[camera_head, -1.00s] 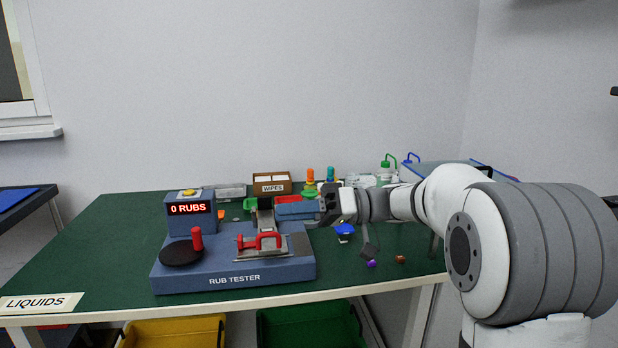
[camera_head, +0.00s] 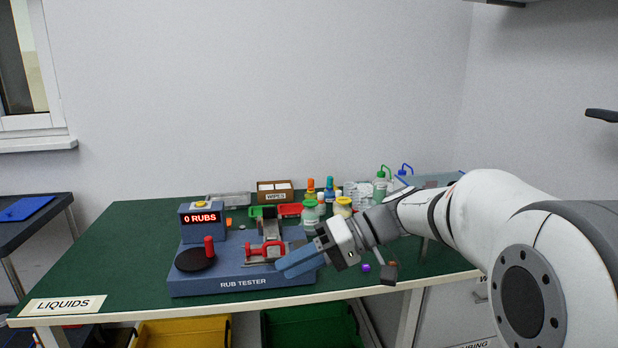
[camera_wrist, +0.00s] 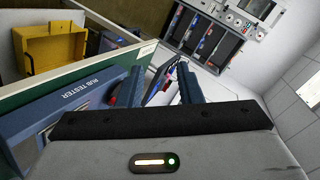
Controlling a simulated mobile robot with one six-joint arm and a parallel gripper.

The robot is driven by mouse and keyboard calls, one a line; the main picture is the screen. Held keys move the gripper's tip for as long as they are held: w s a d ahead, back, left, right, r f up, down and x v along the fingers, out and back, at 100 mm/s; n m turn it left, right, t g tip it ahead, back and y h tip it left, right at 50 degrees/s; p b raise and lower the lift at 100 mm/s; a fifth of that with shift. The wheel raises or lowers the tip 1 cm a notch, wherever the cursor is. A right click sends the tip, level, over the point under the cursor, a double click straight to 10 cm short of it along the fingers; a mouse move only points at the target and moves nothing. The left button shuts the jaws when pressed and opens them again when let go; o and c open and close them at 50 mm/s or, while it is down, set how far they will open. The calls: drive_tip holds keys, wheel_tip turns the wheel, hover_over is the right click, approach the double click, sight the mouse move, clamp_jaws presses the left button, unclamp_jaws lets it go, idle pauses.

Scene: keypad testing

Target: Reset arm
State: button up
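My gripper (camera_head: 282,270) is at the front right of the rub tester in the head view, its blue fingers angled down and left. In the wrist view my gripper (camera_wrist: 160,80) has its two blue fingers apart, with nothing held between them. The blue rub tester (camera_head: 225,283) stands on the green table; its display (camera_head: 199,218) reads "0 RUBS". It has a red knob on a black disc (camera_head: 196,260) and a red-handled clamp (camera_head: 262,250), partly behind my gripper. The rub tester also shows at the left of the wrist view (camera_wrist: 75,105).
Bottles (camera_head: 311,212), a wipes box (camera_head: 274,192) and red and green trays stand at the back of the green table (camera_head: 130,235). A purple item (camera_head: 366,267) lies near the front edge, below my arm. A yellow bin (camera_head: 185,333) and a green bin are underneath. The table's left part is mostly clear.

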drive_tip(key=s+d+r+m+t+h+p, duration=0.2)
drive_tip(key=s+d+m+h+p, duration=0.2)
drive_tip(key=s+d+h+p, duration=0.2)
drive_tip(key=s+d+r+m+t+h+p, duration=0.2)
drive_tip(key=s+d+h+p, duration=0.5)
drive_tip(key=d+p, duration=0.4)
drive_tip(key=shift+s+r+m+t, duration=0.4)
drive_tip(key=shift+r+m, duration=0.05)
drive_tip(key=shift+m, duration=0.45)
